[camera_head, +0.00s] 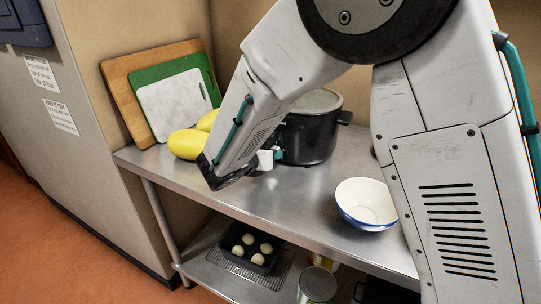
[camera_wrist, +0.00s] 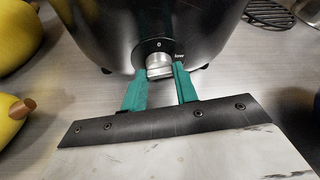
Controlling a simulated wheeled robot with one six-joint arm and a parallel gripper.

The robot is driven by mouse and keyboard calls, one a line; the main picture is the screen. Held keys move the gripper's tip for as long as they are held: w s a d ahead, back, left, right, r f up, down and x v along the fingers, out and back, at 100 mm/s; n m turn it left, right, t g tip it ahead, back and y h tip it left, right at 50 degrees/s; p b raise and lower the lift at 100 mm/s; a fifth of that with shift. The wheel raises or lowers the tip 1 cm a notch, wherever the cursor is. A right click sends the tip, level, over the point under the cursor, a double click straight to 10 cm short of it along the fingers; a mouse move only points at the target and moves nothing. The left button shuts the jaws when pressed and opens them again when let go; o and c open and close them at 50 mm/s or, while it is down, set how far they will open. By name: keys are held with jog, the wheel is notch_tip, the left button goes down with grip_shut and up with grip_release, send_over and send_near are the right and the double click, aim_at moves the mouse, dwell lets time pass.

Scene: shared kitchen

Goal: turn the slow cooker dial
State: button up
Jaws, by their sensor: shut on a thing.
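The slow cooker (camera_head: 312,135) is a dark, round pot with a pale lid on the metal counter. Its black front fills the top of the wrist view (camera_wrist: 110,30). The silver dial (camera_wrist: 159,61) is low on the front, under a small "0" mark and a short word to the right. My gripper (camera_wrist: 160,76) has its two green fingers on either side of the dial, closed on it. In the head view my gripper (camera_head: 274,158) is at the cooker's front left, partly hidden by my arm, and the dial is hidden. The dial's setting cannot be read.
Yellow fruits (camera_head: 187,144) lie left of the cooker, with cutting boards (camera_head: 172,105) leaning behind. A white bowl with a blue outside (camera_head: 366,203) stands at the counter's right front. Below, a dark tray (camera_head: 250,247) holds several round pale items.

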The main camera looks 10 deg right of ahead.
jog(key=shift+f, duration=0.1)
dwell(0.3)
jog(key=o, duration=1)
jog(key=shift+c, duration=0.2)
jog(key=v, duration=0.8)
jog(key=shift+w, duration=0.1)
